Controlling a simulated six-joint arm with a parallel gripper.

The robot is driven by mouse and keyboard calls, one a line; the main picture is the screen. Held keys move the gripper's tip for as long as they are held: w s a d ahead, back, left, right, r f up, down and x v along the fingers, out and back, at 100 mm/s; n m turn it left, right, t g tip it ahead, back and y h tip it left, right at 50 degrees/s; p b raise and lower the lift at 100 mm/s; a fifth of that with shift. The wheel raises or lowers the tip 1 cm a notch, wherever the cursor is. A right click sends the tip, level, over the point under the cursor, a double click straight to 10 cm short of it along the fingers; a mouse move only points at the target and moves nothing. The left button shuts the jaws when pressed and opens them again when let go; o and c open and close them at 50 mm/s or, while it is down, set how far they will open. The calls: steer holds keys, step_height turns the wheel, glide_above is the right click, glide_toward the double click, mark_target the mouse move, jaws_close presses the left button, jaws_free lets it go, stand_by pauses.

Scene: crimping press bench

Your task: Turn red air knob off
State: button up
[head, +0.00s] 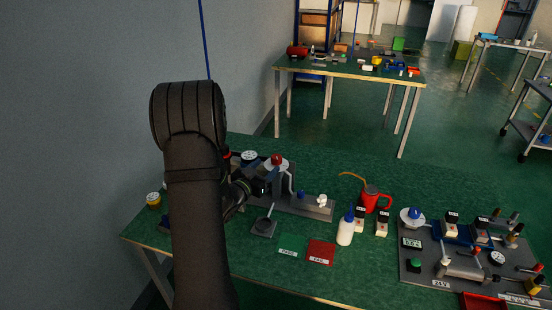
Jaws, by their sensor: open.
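A small red knob (277,159) sits on top of a pale round disc (272,166) at the back left of the green bench. It looks like the red air knob, but its markings and turn position are too small to read. My gripper (264,188) is low over the bench, just below and left of this knob in the picture. It is open, and nothing shows between its fingers. It seems apart from the knob, though the dark wrist makes the gap hard to judge. My arm hides part of the bench's left side.
A grey plate (312,207) lies beside the gripper. Green (290,246) and red (320,252) mats lie in front. A white bottle (346,228) and red mug (371,197) stand to the right. A crowded grey panel (415,276) fills the right end. The bench's back middle is clear.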

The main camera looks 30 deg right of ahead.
mark_target(273, 160)
steer(key=x, duration=0.7)
steer(key=shift+w+d, duration=0.1)
steer(key=shift+d, duration=0.1)
steer(key=c, duration=1)
steer(key=shift+w+g, duration=0.1)
steer(key=shift+g, duration=0.2)
steer(key=shift+m+g+h, duration=0.4)
steer(key=shift+m+g, duration=0.3)
